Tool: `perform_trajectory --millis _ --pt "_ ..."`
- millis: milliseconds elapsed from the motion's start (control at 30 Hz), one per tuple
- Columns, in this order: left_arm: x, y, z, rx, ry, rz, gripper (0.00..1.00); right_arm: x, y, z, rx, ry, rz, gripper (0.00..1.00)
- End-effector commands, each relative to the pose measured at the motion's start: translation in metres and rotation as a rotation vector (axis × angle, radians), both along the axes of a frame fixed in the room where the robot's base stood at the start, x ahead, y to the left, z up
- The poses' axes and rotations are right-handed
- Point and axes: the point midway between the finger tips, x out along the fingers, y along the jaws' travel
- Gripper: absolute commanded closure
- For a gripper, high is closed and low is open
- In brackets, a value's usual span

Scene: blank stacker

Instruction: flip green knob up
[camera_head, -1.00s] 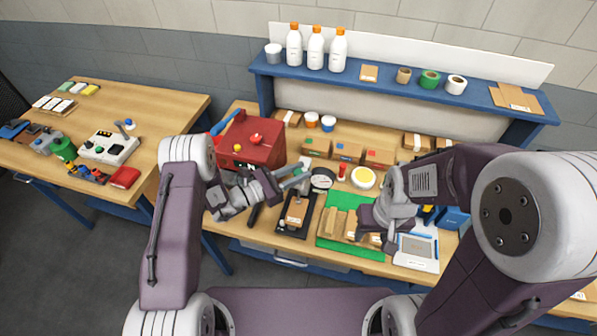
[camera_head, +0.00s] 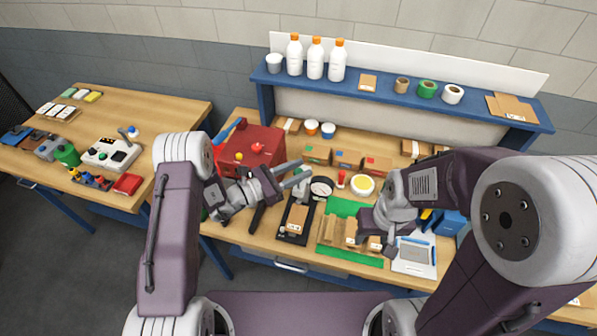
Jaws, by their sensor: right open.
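A pale grey control box (camera_head: 111,154) sits on the left table and carries several small controls. My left gripper (camera_head: 297,175) is over the right bench, in front of the red box and well to the right of the control box. Its two fingers look apart, with nothing clearly between them. My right gripper (camera_head: 383,242) is open, low over the right part of the green mat (camera_head: 350,256), far from the control box.
A green jar (camera_head: 67,155) and a red block (camera_head: 127,184) flank the control box. A red box (camera_head: 254,147) stands at the right bench's left end. Bottles (camera_head: 315,60) stand on the blue shelf.

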Motion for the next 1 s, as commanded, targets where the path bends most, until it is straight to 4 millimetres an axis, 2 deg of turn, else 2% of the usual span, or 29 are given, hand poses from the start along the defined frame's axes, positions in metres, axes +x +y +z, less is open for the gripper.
perform_trajectory --millis 367,467,733,867,1000 --pt "-0.002 0.002 -0.003 0.004 0.005 0.0 0.52 0.0 0.0 -0.002 0.0 0.0 0.0 0.52" --pt "-0.008 0.015 -0.005 0.004 0.005 0.004 0.52 0.0 0.0 -0.011 0.0 0.0 0.0 0.52" --pt "-0.037 0.065 -0.005 0.005 0.002 0.005 0.52 0.0 0.0 -0.035 0.0 0.0 0.0 0.52" --pt "-0.044 0.076 -0.003 0.004 0.001 0.002 0.52 0.0 0.0 -0.038 0.0 0.0 0.0 0.52" --pt "-0.047 0.079 -0.001 0.003 0.002 -0.001 0.52 0.0 0.0 -0.038 0.0 0.0 0.0 0.52"
